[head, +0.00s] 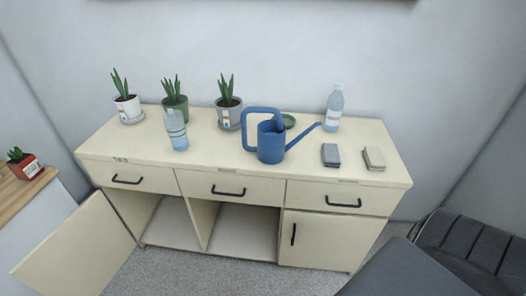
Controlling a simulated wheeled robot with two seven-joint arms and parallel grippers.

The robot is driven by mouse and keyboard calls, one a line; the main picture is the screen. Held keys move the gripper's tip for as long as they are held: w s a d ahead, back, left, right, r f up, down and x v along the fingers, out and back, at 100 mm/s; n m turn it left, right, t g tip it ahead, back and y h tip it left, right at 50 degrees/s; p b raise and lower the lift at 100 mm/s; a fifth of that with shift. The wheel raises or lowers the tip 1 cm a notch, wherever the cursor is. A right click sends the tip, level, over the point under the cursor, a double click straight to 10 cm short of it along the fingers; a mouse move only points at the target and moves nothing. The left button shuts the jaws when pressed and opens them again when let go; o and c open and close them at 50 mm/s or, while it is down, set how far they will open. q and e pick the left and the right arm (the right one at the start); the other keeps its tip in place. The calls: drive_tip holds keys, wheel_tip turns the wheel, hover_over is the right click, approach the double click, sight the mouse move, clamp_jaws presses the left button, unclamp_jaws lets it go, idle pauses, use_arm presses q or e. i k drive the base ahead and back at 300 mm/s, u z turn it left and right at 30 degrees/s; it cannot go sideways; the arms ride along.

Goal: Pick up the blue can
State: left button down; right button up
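The blue can is a watering can (271,141) with a large loop handle on its left and a thin spout pointing up to the right. It stands upright on the cream cabinet top (220,158), near the middle. Neither of my grippers shows in the head view, and nothing is touching the can.
Potted plants (228,113) line the back left. A clear bottle (176,130) stands left of the can, another bottle (334,108) behind right. A green dish (288,121) sits behind it; two small blocks (331,155) lie right. A cabinet door (75,250) hangs open.

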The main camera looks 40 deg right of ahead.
sight(271, 149)
drive_tip(key=u, duration=0.45)
drive_tip(key=k, duration=1)
drive_tip(key=u, duration=0.8)
drive_tip(key=i, duration=1.85)
drive_tip(key=z, duration=1.3)
drive_tip(key=i, duration=0.65)
drive_tip(key=z, duration=0.75)
